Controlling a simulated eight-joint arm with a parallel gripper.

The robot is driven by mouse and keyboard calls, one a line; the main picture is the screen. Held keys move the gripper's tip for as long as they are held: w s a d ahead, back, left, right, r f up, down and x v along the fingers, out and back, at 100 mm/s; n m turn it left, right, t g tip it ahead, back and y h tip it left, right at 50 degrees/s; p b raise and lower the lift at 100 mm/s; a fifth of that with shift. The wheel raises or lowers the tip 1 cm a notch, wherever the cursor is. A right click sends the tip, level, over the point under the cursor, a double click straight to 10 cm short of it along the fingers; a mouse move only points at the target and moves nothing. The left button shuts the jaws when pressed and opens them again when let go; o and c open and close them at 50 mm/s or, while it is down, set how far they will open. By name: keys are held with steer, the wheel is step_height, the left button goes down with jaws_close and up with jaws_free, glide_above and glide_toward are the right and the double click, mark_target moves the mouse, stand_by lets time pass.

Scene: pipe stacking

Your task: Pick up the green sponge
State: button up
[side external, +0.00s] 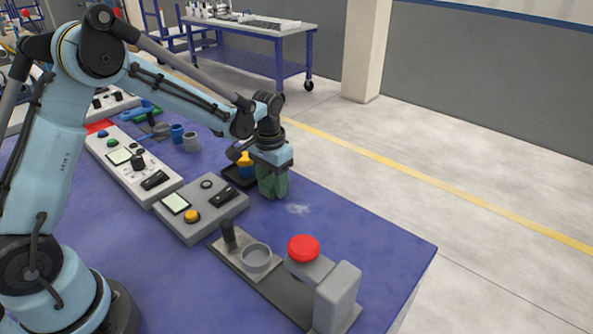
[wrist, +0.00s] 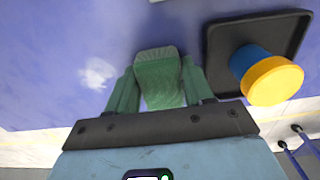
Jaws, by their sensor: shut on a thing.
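The green sponge (wrist: 159,77) sits between the two green fingers of my gripper (wrist: 160,88) in the wrist view, and the fingers are closed on its sides. In the side external view my gripper (side external: 272,183) points down over the blue table, beside the black tray. There the sponge cannot be told apart from the green fingers. Whether the sponge touches the table is not clear.
A black tray (wrist: 222,80) next to my gripper holds a blue and yellow piece (wrist: 268,80). A grey control box (side external: 200,209) and a fixture with a red button (side external: 303,248) stand nearer. A whitish patch (side external: 298,209) marks the otherwise clear table (side external: 370,240) at right.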

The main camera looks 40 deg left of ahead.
mark_target(272, 180)
steer(key=shift+r, duration=0.6)
step_height(272, 180, up, 3)
steer(key=shift+f, duration=0.1)
steer(key=s+d+r, duration=0.5)
steer(key=d+r, duration=0.2)
steer(key=d, duration=0.3)
steer(key=shift+s+d, duration=0.15)
steer(key=shift+s, duration=0.1)
